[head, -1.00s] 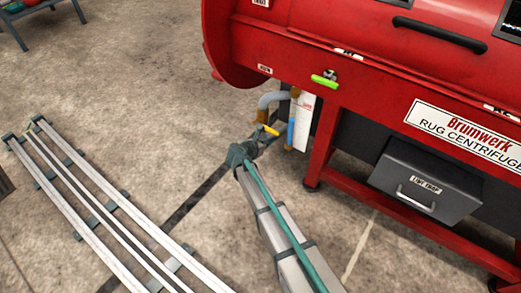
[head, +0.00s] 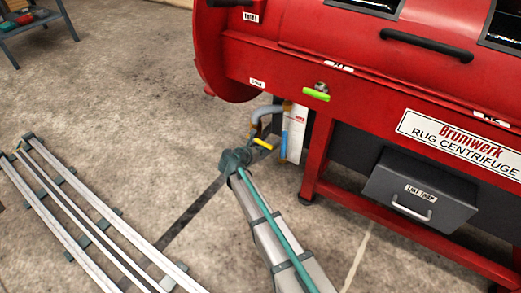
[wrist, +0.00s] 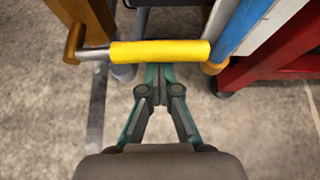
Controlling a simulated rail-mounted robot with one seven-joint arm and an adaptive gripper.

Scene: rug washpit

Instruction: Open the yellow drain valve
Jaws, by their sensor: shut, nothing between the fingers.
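The yellow drain valve handle (head: 262,142) is low beside the left end of the red centrifuge, near a grey bent pipe. In the wrist view the yellow handle (wrist: 160,51) lies crosswise on a metal stem at its left. My gripper (wrist: 160,78) is shut and empty, with its fingertips close to the middle of the handle. Whether they touch it I cannot tell. In the head view my gripper is small and partly hidden by my wrist.
The red centrifuge (head: 281,78) stands above and right, with a green handle (head: 316,94) on its front. A blue pipe (wrist: 240,27) runs close right of the yellow handle. A grey lint drawer (head: 420,193) is at right. White rails (head: 85,210) lie on the floor at left.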

